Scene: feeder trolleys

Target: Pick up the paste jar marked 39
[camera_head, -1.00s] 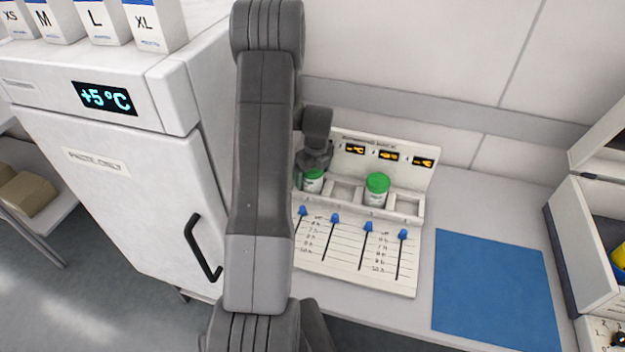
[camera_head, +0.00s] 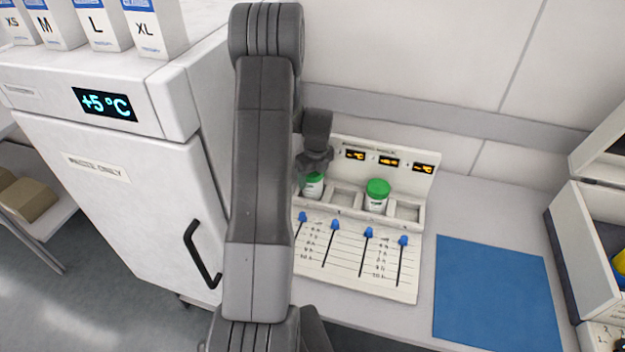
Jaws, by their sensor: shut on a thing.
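Two white jars with green lids sit in the slots of a white warming rack (camera_head: 355,260). The left jar (camera_head: 312,191) is in the leftmost slot in view, partly hidden by my arm and gripper. My gripper (camera_head: 311,172) is at the lid of this jar and is shut on it; its fingers are small and partly hidden. The right jar (camera_head: 377,200) stands upright in the third slot, free of my gripper. The number on neither jar can be read, so I cannot tell which one is 39.
A white fridge (camera_head: 120,190) marked "PASTE ONLY" stands to the left, with several size-marked boxes (camera_head: 155,30) on top. A blue mat (camera_head: 495,300) lies bare on the counter. An open white case (camera_head: 580,240) stands at the far right.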

